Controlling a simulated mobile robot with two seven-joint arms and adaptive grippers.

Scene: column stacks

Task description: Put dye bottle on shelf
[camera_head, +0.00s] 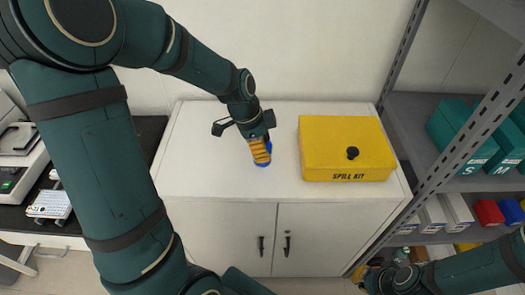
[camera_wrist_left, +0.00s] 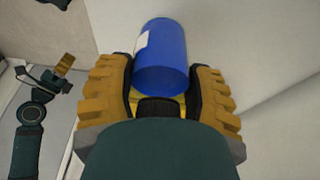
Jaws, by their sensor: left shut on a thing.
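The dye bottle is a blue cylinder with a white label patch. In the left wrist view the bottle (camera_wrist_left: 165,62) sits between the two orange-padded fingers of my left gripper (camera_wrist_left: 160,88). In the head view my left gripper (camera_head: 261,151) is over the white cabinet's top, fingers pointing down, and mostly hides the bottle; only blue bits show. It is shut on the bottle. The grey metal shelf (camera_head: 405,105) stands at the right. My right gripper (camera_head: 362,272) is low at the right, by the shelf's front; its fingers are unclear.
A yellow spill kit box (camera_head: 330,150) stands on the white cabinet (camera_head: 220,185), right of my left gripper. Teal boxes (camera_head: 497,150) marked S and M fill part of the shelf, with red and blue bins (camera_head: 488,212) below. A dark bench with equipment (camera_head: 50,205) is at the left.

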